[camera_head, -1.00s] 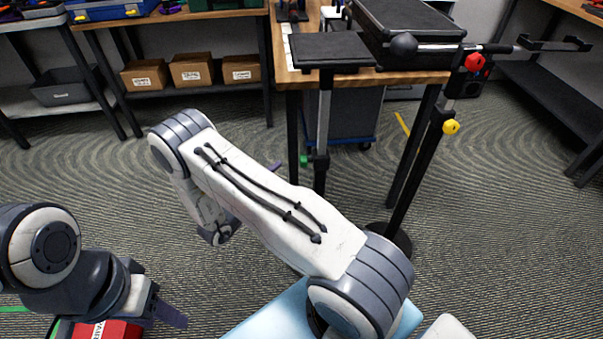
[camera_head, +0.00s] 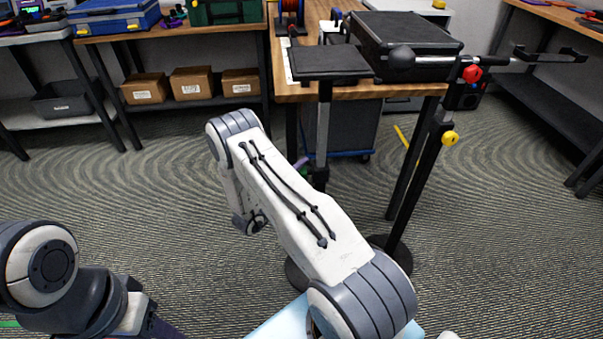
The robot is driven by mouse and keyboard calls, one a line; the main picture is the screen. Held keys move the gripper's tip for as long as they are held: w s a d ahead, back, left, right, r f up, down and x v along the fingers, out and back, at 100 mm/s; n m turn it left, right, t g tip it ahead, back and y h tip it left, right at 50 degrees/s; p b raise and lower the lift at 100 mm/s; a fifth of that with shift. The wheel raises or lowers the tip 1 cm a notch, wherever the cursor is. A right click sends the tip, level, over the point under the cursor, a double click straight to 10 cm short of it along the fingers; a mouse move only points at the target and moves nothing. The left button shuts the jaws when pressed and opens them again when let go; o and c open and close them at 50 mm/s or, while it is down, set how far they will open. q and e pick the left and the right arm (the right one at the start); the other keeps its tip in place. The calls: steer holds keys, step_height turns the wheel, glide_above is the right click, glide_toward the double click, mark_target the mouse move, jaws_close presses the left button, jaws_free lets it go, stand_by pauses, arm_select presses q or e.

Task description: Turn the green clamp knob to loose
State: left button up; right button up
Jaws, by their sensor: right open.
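The stand with the black flat top (camera_head: 330,62) has a dark post (camera_head: 322,130) and stands in front of the wooden table. Its green clamp knob (camera_head: 305,173) is on the left side of the post and shows only as a sliver behind my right arm. My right gripper (camera_head: 301,162) is mostly hidden behind that arm; a purple fingertip shows at the knob, and it is open. I cannot tell whether it touches the knob. My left gripper (camera_head: 165,329) is at the bottom left, largely cut off, and its opening cannot be seen.
A second stand (camera_head: 410,185) with a red knob (camera_head: 472,74) and a yellow knob (camera_head: 449,138) stands to the right. A black case (camera_head: 410,35) lies on the wooden table (camera_head: 290,93). Cardboard boxes (camera_head: 191,83) sit on a shelf at the back left. Open carpet lies around the stands.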

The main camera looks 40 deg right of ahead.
jaws_close()
